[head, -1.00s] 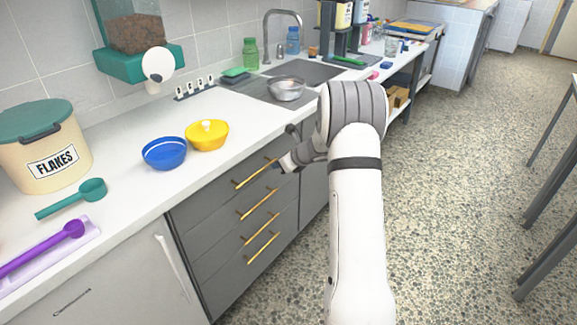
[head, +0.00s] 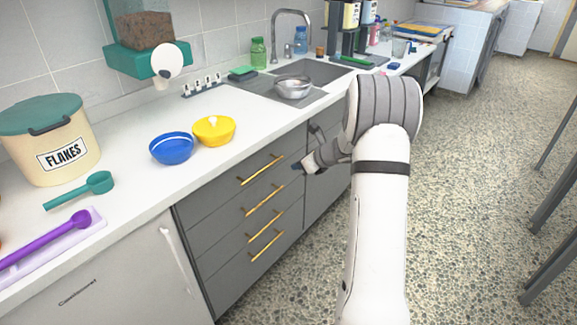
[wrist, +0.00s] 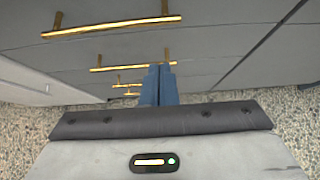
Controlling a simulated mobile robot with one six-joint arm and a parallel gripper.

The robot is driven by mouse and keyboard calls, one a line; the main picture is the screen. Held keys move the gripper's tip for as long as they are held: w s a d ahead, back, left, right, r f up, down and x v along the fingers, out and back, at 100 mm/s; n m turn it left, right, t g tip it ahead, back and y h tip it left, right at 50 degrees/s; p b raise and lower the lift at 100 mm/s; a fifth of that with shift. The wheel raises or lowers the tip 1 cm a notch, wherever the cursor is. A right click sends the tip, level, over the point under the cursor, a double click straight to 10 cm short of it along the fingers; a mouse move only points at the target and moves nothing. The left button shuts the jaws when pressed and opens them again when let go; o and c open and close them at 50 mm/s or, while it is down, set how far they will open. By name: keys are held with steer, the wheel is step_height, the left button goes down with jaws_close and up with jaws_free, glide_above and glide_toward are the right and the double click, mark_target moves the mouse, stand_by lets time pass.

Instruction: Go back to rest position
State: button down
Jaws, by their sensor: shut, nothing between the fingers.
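My gripper (head: 297,166) is in front of the grey drawer cabinet, at about the height of the upper drawers and below the counter edge. In the wrist view its two blue fingers (wrist: 158,84) are together with nothing between them. The top drawer handle (head: 262,170), a gold bar, is to the left of the gripper and apart from it in the head view. The drawers look closed. Gold handles (wrist: 112,27) also show beyond the fingers in the wrist view.
On the white counter (head: 130,190) stand a blue bowl (head: 171,149), a yellow bowl (head: 214,130), a FLAKES bin (head: 75,160), a teal scoop (head: 80,191) and a purple scoop (head: 40,240). A metal bowl (head: 293,87) is by the sink. The speckled floor (head: 470,200) on the right is open, with dark table legs beyond.

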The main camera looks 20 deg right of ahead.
steer(key=v, duration=0.7)
steer(key=s+a+r+n+g+p, duration=0.4)
steer(key=s+a+r+n+p, duration=0.2)
steer(key=s+a+r+n, duration=0.75)
steer(key=s+a+r+n+g+h+p, duration=0.1)
steer(key=s+r+n+h+p, duration=0.1)
steer(key=s+n, duration=0.6)
steer(key=s+a+r+n+g+h+p, duration=0.1)
steer(key=s+a+r+n+h+p, duration=0.1)
steer(key=s+n, duration=0.6)
steer(key=s+h, duration=0.1)
steer(key=s, duration=0.3)
steer(key=shift+s+a+r+h+p, duration=0.2)
steer(key=shift+a+r+h+p, duration=0.1)
steer(key=shift+r+p, duration=0.1)
